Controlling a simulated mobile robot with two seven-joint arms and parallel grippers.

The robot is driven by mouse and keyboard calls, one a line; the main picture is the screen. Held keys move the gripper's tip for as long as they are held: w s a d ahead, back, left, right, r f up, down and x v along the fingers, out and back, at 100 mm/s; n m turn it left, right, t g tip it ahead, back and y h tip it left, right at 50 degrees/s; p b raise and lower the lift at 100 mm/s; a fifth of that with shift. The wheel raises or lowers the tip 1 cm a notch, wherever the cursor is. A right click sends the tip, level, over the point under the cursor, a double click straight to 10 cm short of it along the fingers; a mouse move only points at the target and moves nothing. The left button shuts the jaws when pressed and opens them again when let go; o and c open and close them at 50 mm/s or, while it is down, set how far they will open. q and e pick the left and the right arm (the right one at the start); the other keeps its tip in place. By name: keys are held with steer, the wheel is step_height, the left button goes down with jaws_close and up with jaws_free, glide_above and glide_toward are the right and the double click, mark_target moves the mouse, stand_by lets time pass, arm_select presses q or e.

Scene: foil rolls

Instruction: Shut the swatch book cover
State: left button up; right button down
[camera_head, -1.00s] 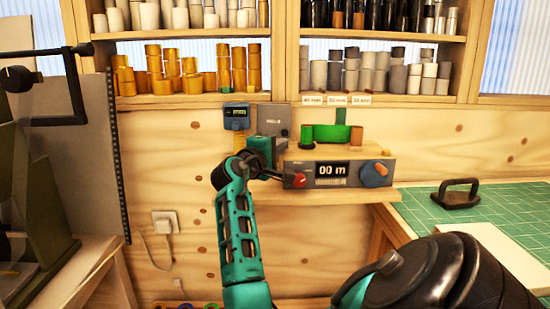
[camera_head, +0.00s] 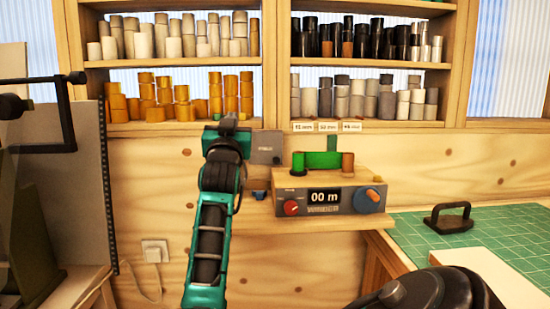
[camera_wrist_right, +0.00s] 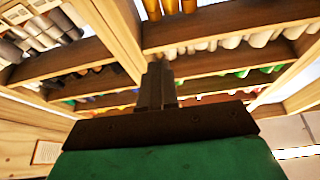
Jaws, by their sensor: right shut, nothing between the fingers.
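I cannot make out a swatch book or its cover for sure in either view. My right gripper (camera_head: 229,124) is at the top of the teal arm in the head view, in front of the wooden wall and just under the shelves; its fingers are small and partly hidden there. In the right wrist view the right gripper (camera_wrist_right: 156,84) shows as dark fingers pressed together, empty, pointing up towards shelves of rolls. My left gripper is in neither view.
A grey metering device (camera_head: 330,197) with a red and a blue knob stands on a wooden ledge right of the arm. A green cutting mat (camera_head: 415,232) at right holds a black handle (camera_head: 450,218) and a pale slab (camera_head: 500,275). Roll-filled shelves (camera_head: 190,127) line the wall.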

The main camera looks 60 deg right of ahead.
steer(key=s+r+m+g+h, duration=0.65)
steer(key=r+m, duration=0.45)
steer(key=m, duration=1)
steer(key=s+d+f+m+g+y, duration=0.15)
steer(key=s+m+g, duration=0.3)
steer(key=m, duration=0.55)
steer(key=s+d+m+g+y, duration=0.15)
steer(key=s+m+g, duration=0.35)
steer(key=m, duration=0.6)
steer(key=s+d+m+g+y, duration=0.1)
steer(key=s+m+g+y, duration=0.25)
steer(key=m+g, duration=0.45)
steer(key=m+t+y+p, duration=0.2)
steer(key=m+t+y, duration=0.9)
steer(key=m+t, duration=0.85)
glide_toward(276, 162)
steer(key=w+f+m+g, duration=0.2)
steer(key=f, duration=0.1)
steer(key=shift+w+d+f+m+g, duration=0.1)
steer(key=shift+d+f+m+g, duration=0.15)
steer(key=shift+g, duration=0.1)
steer(key=shift+w+d+r+p, duration=0.2)
steer(key=shift+w+d+p, duration=0.25)
steer(key=shift+d, duration=0.45)
steer(key=shift+w+d, duration=0.4)
steer(key=shift+d, duration=0.2)
